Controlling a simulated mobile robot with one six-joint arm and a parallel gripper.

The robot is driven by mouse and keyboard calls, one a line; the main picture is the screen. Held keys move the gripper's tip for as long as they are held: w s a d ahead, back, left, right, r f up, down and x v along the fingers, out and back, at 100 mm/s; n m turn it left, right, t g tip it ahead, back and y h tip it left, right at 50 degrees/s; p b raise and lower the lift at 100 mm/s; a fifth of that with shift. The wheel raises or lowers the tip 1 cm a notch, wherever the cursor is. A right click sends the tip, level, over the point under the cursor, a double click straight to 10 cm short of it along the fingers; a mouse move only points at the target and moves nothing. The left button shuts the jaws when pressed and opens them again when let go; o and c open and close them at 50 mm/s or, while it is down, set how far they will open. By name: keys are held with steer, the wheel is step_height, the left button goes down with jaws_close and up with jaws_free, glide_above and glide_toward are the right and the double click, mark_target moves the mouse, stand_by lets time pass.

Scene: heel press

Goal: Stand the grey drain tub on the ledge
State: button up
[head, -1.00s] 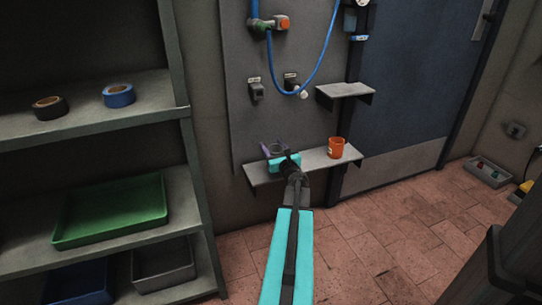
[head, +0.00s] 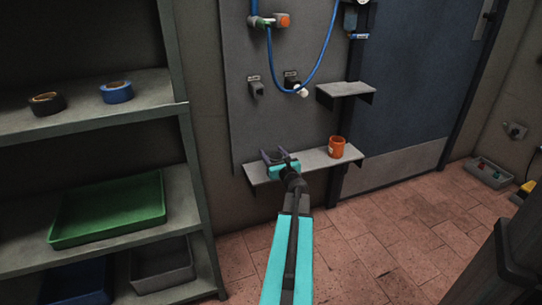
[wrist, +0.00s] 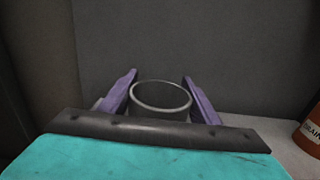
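The grey tub (wrist: 161,98) stands upright in the wrist view, with its open round rim facing up. My gripper (wrist: 160,78) has one purple finger along each side of it. Both fingers appear to touch the tub's sides. In the head view my gripper (head: 274,155) is at the left part of the lower grey ledge (head: 318,159). My gripper hides most of the tub there. The tub's base is hidden in both views, so I cannot tell whether it touches the ledge.
An orange cup (head: 337,147) with lettering stands on the ledge to the right of my gripper. A smaller shelf (head: 345,90) and a hanging blue hose (head: 318,70) are above. Shelving with a green tray (head: 108,208) is at the left. The ledge between gripper and cup is clear.

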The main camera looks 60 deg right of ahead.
steer(key=o, duration=0.3)
steer(key=shift+r, duration=0.2)
steer(key=p+v, duration=0.1)
steer(key=v, duration=1.1)
steer(key=shift+p, duration=0.4)
steer(key=shift+o, duration=0.4)
